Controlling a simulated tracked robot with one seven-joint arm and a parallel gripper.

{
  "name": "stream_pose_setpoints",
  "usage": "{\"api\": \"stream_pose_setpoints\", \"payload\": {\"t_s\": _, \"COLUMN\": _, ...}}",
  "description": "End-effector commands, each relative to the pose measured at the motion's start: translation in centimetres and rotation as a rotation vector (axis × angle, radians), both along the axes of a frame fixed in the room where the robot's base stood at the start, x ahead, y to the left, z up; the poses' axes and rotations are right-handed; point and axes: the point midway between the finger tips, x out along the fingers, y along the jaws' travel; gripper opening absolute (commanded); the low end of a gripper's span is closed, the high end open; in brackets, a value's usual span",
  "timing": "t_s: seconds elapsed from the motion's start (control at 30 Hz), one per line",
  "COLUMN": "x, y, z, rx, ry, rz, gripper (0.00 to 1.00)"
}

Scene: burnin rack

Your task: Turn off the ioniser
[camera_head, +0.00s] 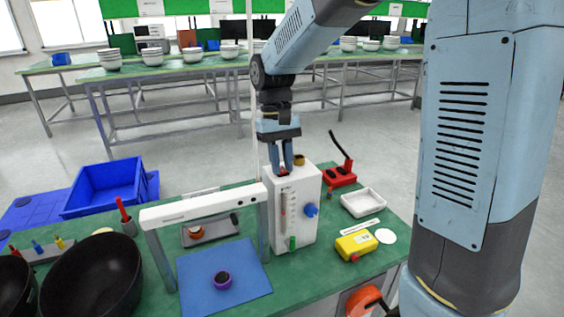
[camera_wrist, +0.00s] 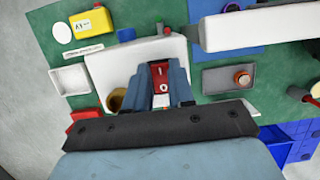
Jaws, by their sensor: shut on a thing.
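A white box (camera_head: 293,215) stands on the green bench with a scale, a blue knob (camera_head: 312,210) and a green part on its sides. A red switch with white marks (camera_wrist: 160,72) sits on its top, mostly hidden in the head view. My gripper (camera_head: 281,165) points down at the box top, its fingers shut on the red switch; in the wrist view, the gripper (camera_wrist: 161,97) has a finger on each side of it. A white bar on grey posts (camera_head: 203,205) stands left of the box over a blue mat. I cannot tell which unit is the ioniser.
A brown round part (camera_wrist: 116,100) stands on the box top close to my gripper. A red stand (camera_head: 340,176), a white tray (camera_head: 363,203) and a yellow device (camera_head: 356,245) are to the right. Dark bowls (camera_head: 92,278) and a blue crate (camera_head: 103,190) are at left.

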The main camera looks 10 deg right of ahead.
Motion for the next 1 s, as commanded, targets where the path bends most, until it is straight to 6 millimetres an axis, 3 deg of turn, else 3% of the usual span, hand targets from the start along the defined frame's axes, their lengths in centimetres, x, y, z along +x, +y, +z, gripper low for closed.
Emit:
{"api": "stream_pose_setpoints", "payload": {"t_s": 0.13, "x": 0.1, "y": -0.1, "z": 0.0, "rx": -0.001, "ry": -0.002, "rz": -0.002, "gripper": 0.0}}
{"api": "stream_pose_setpoints", "payload": {"t_s": 0.17, "x": 0.1, "y": -0.1, "z": 0.0, "rx": -0.001, "ry": -0.002, "rz": -0.002, "gripper": 0.25}}
{"api": "stream_pose_setpoints", "payload": {"t_s": 0.4, "x": 0.0, "y": -0.1, "z": 0.0, "rx": -0.001, "ry": -0.002, "rz": -0.001, "gripper": 0.48}}
{"api": "stream_pose_setpoints", "payload": {"t_s": 0.77, "x": 0.2, "y": 0.0, "z": 0.6, "rx": 0.001, "ry": -0.004, "rz": -0.001, "gripper": 0.49}}
{"api": "stream_pose_setpoints", "payload": {"t_s": 1.0, "x": 1.2, "y": 0.2, "z": 4.2, "rx": 0.001, "ry": -0.006, "rz": -0.001, "gripper": 0.49}}
